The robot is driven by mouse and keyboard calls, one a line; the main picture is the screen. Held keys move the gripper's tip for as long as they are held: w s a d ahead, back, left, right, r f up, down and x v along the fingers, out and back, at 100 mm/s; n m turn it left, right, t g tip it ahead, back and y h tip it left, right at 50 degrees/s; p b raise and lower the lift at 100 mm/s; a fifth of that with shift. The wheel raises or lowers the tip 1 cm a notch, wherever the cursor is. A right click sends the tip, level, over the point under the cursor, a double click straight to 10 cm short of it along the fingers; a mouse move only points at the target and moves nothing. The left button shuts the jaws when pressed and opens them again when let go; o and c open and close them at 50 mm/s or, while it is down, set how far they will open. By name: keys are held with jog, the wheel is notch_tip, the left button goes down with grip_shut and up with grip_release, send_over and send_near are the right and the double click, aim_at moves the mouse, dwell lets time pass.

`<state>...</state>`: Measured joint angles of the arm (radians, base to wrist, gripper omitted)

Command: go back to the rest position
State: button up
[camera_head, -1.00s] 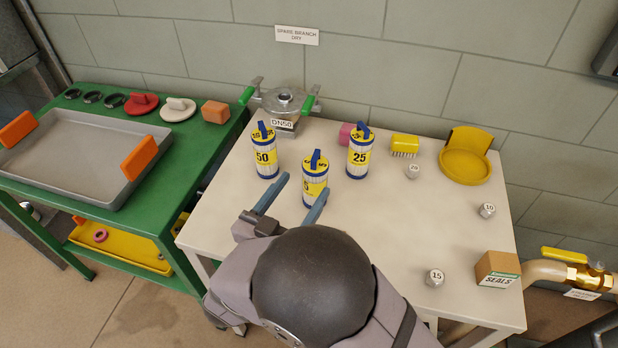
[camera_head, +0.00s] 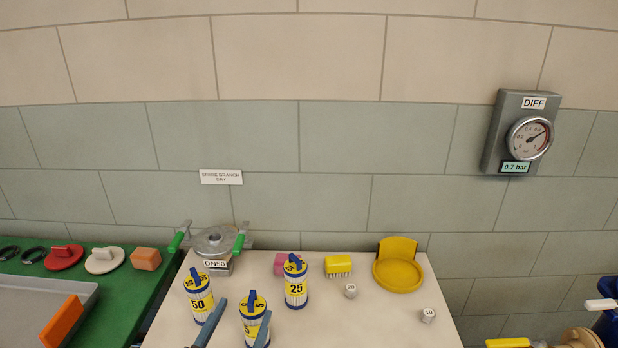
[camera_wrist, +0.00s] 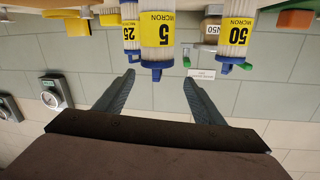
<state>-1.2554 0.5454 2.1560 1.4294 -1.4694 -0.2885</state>
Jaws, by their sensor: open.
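My gripper (camera_head: 236,327) is open and empty at the bottom of the head view, with its two blue-grey fingers apart. It also shows in the wrist view (camera_wrist: 159,85), where the picture is upside down. The 5 micron cartridge (camera_head: 253,318) stands upright on the table beside and beyond the fingers; in the wrist view it (camera_wrist: 160,38) appears between the fingertips' directions, apart from them. The 50 cartridge (camera_head: 198,296) stands to its left and the 25 cartridge (camera_head: 295,284) to its right. The rest of my arm is out of the head view.
A DN50 housing (camera_head: 215,244) with green handles stands at the table's back left. A pink block, yellow brush (camera_head: 338,266), yellow dish (camera_head: 398,272) and numbered nuts lie on the table (camera_head: 370,325). A green bench (camera_head: 105,290) holds a tray. The wall gauge (camera_head: 528,138) reads 0.7 bar.

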jog(key=shift+y, duration=0.3)
jog(key=w+r+p, duration=0.1)
jog(key=r, duration=0.1)
jog(key=w+d+r+p, duration=0.1)
jog(key=shift+w+r, duration=0.35)
jog(key=shift+w, duration=0.05)
jog(key=w+d+n+g+y+p, duration=0.2)
jog(key=w+d+g+y+p, duration=0.2)
jog(key=d+g+y+p, duration=0.25)
jog(key=s+d+r+n+g+h+p, duration=0.1)
jog(key=s+d+g+h+p, duration=0.3)
jog(key=s+d, duration=1.6)
jog(key=d+g+p, duration=0.1)
jog(key=g+p, duration=0.2)
jog(key=g, duration=0.4)
jog(key=shift+s+d+r+h, duration=0.15)
jog(key=shift+s+d+h, duration=0.05)
jog(key=shift+d+h, duration=0.2)
jog(key=shift+p, duration=0.3)
jog(key=c, duration=0.8)
